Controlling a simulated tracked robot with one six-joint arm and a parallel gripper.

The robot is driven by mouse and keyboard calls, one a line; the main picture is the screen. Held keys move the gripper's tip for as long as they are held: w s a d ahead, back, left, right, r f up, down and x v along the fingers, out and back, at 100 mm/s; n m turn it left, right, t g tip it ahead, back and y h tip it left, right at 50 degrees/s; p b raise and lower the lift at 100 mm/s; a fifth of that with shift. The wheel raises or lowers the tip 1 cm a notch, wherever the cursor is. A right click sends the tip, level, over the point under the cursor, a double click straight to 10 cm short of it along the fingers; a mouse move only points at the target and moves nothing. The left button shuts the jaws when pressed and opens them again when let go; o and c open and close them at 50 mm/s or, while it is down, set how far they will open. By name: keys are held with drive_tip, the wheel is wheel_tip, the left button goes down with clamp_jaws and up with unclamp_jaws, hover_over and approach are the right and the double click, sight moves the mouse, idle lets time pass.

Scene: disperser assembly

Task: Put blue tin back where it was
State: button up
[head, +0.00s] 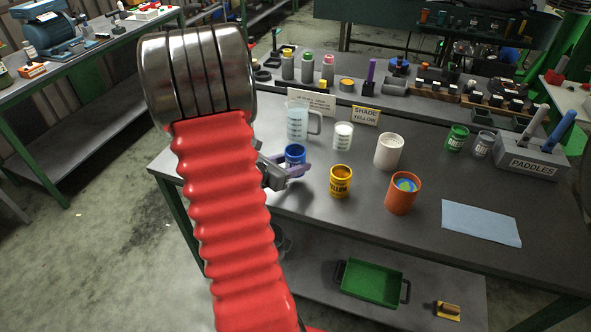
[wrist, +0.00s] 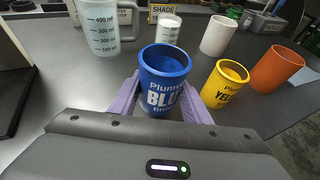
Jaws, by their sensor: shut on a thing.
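The blue tin (head: 295,155) is at the left part of the bench, open at the top and upright. In the wrist view the blue tin (wrist: 164,80) stands between the two purple fingers of my gripper (wrist: 160,103), which is shut on it. In the head view my gripper (head: 292,172) reaches in from the left, partly behind my red arm. I cannot tell whether the tin's base touches the bench. A yellow tin (head: 341,181) stands to its right, apart from it; it also shows in the wrist view (wrist: 225,84).
A measuring jug (head: 298,124) and a white-filled glass (head: 343,136) stand behind the blue tin. A white cup (head: 389,152) and an orange cup (head: 402,193) stand to the right. Green (head: 457,139) and grey (head: 482,145) tins stand by the paddles block (head: 527,158). Bench front-centre is clear.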

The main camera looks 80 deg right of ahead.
drive_tip(key=shift+f, duration=1.9)
drive_tip(key=shift+f, duration=0.1)
drive_tip(key=o, duration=1.2)
drive_tip(key=v, duration=1.2)
